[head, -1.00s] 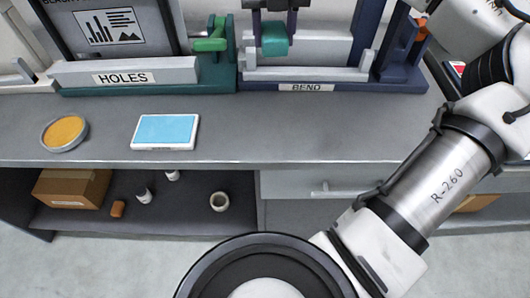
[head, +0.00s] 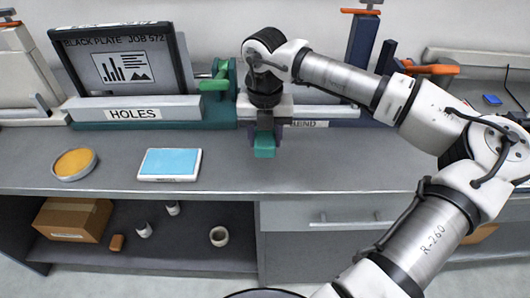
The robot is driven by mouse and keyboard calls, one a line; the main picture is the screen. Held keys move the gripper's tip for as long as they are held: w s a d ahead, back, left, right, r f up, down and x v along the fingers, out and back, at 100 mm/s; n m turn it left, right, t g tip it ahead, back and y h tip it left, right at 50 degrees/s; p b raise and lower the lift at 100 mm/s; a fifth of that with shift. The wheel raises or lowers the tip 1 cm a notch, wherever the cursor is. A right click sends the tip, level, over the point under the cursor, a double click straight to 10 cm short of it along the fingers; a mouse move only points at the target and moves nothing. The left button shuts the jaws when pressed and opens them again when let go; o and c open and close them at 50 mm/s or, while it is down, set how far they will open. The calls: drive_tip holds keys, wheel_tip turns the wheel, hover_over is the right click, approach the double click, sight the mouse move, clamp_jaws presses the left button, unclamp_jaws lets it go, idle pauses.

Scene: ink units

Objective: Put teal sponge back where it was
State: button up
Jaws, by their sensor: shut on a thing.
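A blue pad in a white frame (head: 169,164) and a round orange-yellow dish (head: 74,164) lie to the left. The HOLES unit (head: 135,113) stands behind. A cardboard box (head: 72,220) and small items sit on the shelf below. Counter right of the sponge is clear.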

sight(265, 135)
drive_tip(key=shift+f+p, duration=0.65)
drive_tip(key=shift+f, duration=2.8)
drive_tip(key=shift+f, duration=0.15)
drive_tip(key=o, duration=1)
drive_tip(key=shift+c, duration=0.2)
wheel_tip(265, 135, up, 12)
drive_tip(key=b, duration=0.2)
drive_tip(key=shift+r+b, duration=0.2)
drive_tip(key=shift+b, duration=0.1)
